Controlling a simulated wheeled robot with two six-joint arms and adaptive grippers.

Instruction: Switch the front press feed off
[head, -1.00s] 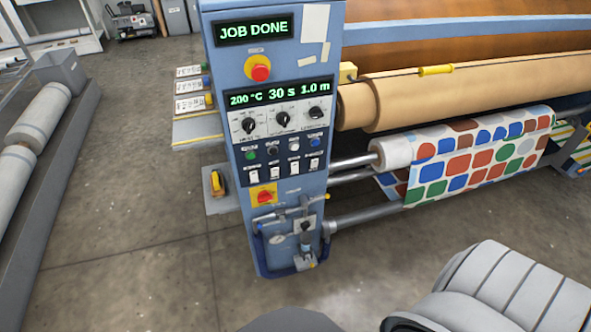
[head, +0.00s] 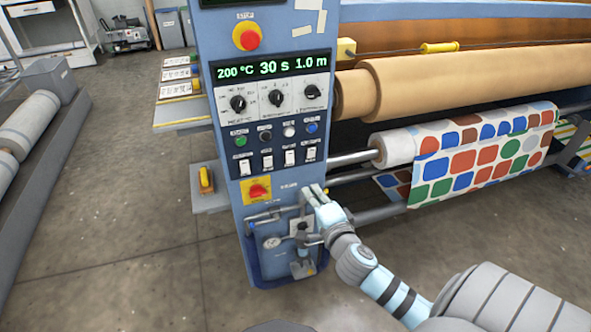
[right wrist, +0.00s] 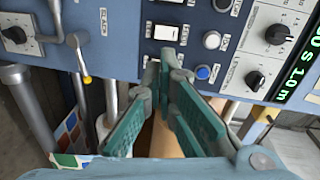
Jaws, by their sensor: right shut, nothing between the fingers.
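The blue control column (head: 212,120) stands in the middle of the head view. It has a row of white rocker switches (head: 289,157) under a row of coloured round buttons (head: 289,131). Their labels are too small to read, so I cannot tell which one is the front press feed. My right gripper (head: 316,192) is shut and empty, just below and right of the rocker row. In the right wrist view its fingertips (right wrist: 165,68) appear close to a white rocker (right wrist: 166,33); contact is unclear. My left gripper is not in view.
A red-and-yellow rotary switch (head: 257,190) sits below the rockers. Pipes and a gauge (head: 271,243) are lower on the column. A patterned fabric roll (head: 470,155) and bare rollers extend right.

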